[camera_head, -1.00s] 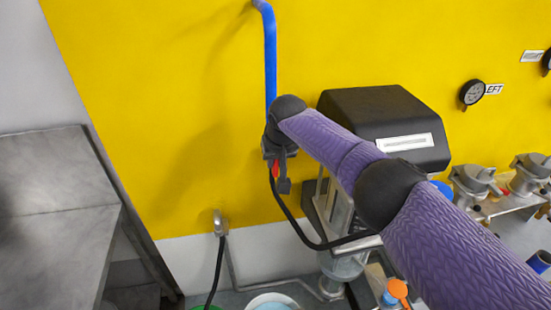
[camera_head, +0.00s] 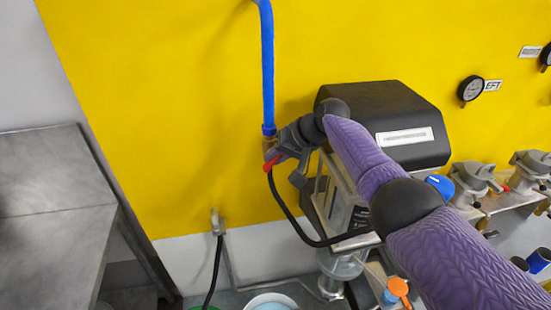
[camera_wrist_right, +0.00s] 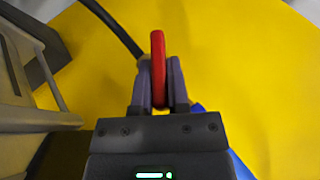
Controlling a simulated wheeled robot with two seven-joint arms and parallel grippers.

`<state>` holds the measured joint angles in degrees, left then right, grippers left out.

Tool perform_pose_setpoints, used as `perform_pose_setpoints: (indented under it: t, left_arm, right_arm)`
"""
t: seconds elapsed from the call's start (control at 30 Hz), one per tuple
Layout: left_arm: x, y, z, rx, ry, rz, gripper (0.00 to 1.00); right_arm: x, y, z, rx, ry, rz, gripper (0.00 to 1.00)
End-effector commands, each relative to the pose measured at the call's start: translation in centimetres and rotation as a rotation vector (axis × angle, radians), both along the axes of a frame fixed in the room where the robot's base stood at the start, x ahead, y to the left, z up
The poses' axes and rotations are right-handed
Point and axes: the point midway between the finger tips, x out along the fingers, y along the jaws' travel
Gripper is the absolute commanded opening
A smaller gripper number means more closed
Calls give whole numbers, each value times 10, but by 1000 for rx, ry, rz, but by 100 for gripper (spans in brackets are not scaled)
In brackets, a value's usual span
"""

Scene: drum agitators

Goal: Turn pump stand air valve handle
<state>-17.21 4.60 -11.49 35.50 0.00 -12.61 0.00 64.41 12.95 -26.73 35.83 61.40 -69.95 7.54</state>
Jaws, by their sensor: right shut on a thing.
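The red air valve handle (camera_head: 271,164) sits on a brass-coloured valve at the lower end of the blue pipe (camera_head: 268,70), against the yellow wall. In the head view the handle slants, its visible tip pointing left and slightly down. My right gripper (camera_head: 279,158) is shut on the handle. In the right wrist view the red handle (camera_wrist_right: 158,68) stands between the two fingers of the right gripper (camera_wrist_right: 157,85), with its end sticking out past them. The valve body is partly hidden behind the gripper in the head view. My left gripper is not in view.
A black hose (camera_head: 290,217) runs from the valve down to the pump stand (camera_head: 340,205). A black box (camera_head: 388,115) stands right of the valve, close to my right arm. A grey metal surface (camera_head: 50,190) is at the left. The wall left of the pipe is clear.

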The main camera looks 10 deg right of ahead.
Motion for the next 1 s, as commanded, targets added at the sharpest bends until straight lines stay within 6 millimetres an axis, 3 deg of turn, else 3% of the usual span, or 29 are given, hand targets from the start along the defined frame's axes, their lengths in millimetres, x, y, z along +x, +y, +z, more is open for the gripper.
perform_pose_setpoints:
  t: [0.47, 0.5, 0.63, 1.0]
  left_arm:
    - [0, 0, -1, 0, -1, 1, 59]
    - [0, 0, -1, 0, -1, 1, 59]
    - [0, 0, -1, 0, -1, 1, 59]
    - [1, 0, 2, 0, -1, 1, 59]
  right_arm:
    - [0, 0, 0, 15, 0, 0, 0]
    - [0, 0, 0, 14, 0, 0, 25]
    - [0, 0, 0, 14, 0, 0, 53]
    - [-2, -3, 6, 15, -1, 0, 54]
